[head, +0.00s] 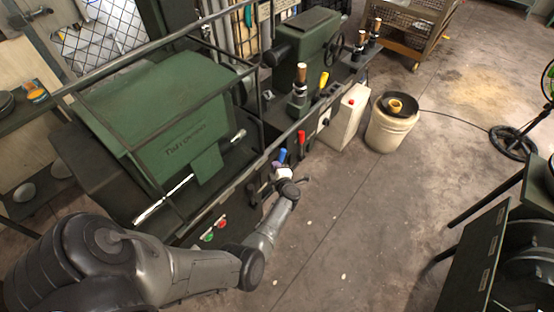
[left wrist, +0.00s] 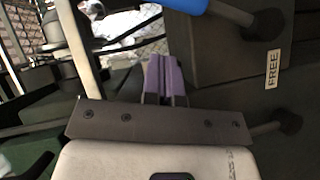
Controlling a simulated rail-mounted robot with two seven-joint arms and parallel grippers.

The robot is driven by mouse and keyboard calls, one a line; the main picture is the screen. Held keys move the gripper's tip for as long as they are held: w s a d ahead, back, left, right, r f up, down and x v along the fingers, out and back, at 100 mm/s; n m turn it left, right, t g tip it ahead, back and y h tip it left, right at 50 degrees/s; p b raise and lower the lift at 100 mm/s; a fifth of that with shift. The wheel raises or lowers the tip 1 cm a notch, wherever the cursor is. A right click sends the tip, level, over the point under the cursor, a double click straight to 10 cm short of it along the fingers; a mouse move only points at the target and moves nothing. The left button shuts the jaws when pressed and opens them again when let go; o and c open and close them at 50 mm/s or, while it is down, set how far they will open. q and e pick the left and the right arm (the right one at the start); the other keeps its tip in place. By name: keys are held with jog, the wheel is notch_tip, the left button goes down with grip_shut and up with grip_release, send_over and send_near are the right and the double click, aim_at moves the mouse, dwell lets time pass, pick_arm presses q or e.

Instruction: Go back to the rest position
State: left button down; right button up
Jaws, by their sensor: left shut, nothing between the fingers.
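My left arm reaches in from the lower left in the head view. My left gripper (head: 279,166) is at the front of the green lathe (head: 160,110), close to a lever with a blue handle (head: 282,155). In the left wrist view the purple fingers (left wrist: 163,64) are together with nothing between them. The blue handle (left wrist: 188,5) shows at the top of that view, apart from the fingers. A plate marked FREE (left wrist: 273,68) is on the dark panel to the right. My right gripper is in neither view.
A lever with a red handle (head: 301,136) stands right of the blue one. Green and red buttons (head: 208,236) are on the lathe front. A white bucket (head: 391,128) stands at the back right. The concrete floor (head: 370,215) right of the arm is clear. A dark machine (head: 490,255) stands lower right.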

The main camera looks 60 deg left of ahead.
pick_arm(q)
jog(key=p+v, duration=0.3)
jog(key=v, duration=0.6)
jog(key=shift+w+r, duration=0.25)
jog(key=shift+w, duration=0.05)
